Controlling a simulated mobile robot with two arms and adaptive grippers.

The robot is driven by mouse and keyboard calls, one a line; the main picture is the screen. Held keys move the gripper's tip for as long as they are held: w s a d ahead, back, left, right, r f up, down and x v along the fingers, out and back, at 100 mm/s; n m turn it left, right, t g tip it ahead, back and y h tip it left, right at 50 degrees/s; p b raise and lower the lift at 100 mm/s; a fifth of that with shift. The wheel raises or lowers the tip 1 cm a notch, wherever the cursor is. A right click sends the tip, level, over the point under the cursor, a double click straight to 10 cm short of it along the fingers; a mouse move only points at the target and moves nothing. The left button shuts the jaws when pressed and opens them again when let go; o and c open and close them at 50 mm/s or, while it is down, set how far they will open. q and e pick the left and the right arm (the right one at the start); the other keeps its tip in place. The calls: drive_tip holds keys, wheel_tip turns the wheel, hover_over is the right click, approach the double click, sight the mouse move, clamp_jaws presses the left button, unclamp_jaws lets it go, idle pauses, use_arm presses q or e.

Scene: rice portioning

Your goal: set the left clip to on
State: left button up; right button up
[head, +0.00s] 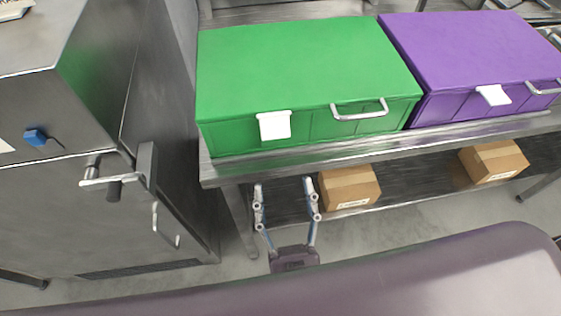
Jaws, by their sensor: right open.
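A green box (305,75) with a lid and a metal handle stands on the metal table. A white clip-like tab (274,125) hangs at the front edge of its lid, left of the handle. A second white tab (493,95) hangs on the front of the purple box (470,50) to the right. My right gripper (283,184) is open and empty. It shows below the green box in the picture, in front of the table's edge and apart from the tab. My left gripper is not in view.
A steel cabinet (85,215) with a lever handle and a blue knob (36,137) stands at the left. Two cardboard boxes, one near the middle (348,187) and one at the right (493,161), lie on the lower shelf. The table's front edge (390,146) runs beneath the coloured boxes.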

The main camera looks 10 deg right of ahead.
drive_tip(key=shift+v, duration=1.45)
drive_tip(key=g+p, duration=0.7)
drive_tip(key=p, duration=1.1)
approach(276, 135)
drive_tip(key=shift+w+d+p, duration=0.1)
drive_tip(key=shift+w+p, duration=1.05)
drive_tip(key=shift+w, duration=2.9)
